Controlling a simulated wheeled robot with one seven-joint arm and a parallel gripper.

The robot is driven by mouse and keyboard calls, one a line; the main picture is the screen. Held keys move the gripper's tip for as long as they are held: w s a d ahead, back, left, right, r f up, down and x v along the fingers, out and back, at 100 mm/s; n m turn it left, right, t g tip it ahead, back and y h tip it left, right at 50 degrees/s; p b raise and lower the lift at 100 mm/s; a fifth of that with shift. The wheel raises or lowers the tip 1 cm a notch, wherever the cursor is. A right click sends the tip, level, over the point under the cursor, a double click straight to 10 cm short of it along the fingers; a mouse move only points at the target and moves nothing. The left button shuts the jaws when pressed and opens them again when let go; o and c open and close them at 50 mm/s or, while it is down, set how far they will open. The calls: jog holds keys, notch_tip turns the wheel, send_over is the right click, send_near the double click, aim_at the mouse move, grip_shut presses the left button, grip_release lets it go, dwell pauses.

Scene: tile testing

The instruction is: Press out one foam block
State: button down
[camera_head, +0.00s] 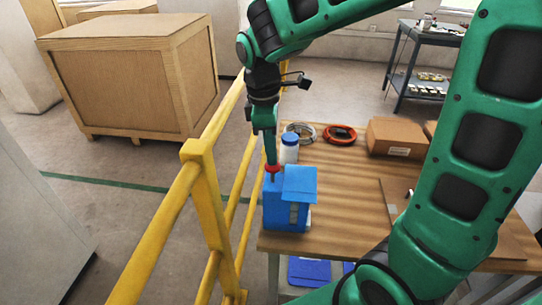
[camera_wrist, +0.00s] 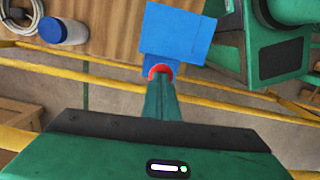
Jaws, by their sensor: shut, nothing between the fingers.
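A blue box-shaped dispenser (camera_head: 285,218) stands at the left edge of the wooden table, with a lighter blue flap or panel (camera_head: 300,184) on its upper right side. A narrow pale strip (camera_head: 294,213) shows on its front; I cannot tell whether it is foam. A red round part (camera_head: 272,168) sits over the dispenser's top left. My gripper (camera_head: 271,163) points down, shut and empty, with its tips at the red part; contact is hard to judge. In the wrist view the fingers end at the red part (camera_wrist: 160,71), beside the blue dispenser (camera_wrist: 178,35).
A white jar with a blue lid (camera_head: 289,149) stands just behind the dispenser. Grey and red cable coils (camera_head: 340,134) and a cardboard box (camera_head: 396,137) lie farther back on the table (camera_head: 345,190). A yellow railing (camera_head: 196,165) runs close along the left.

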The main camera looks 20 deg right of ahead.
notch_tip(320, 180, down, 4)
jog(key=shift+r, duration=0.25)
jog(key=a, duration=0.1)
jog(key=w+a+r, duration=0.1)
jog(key=shift+w+a+r, duration=0.1)
jog(key=shift+a, duration=0.25)
jog(key=shift+r, duration=0.1)
notch_tip(320, 180, up, 10)
jog(key=a, duration=0.1)
jog(key=shift+w+r, duration=0.25)
jog(key=shift+w, duration=0.1)
dwell(1.2)
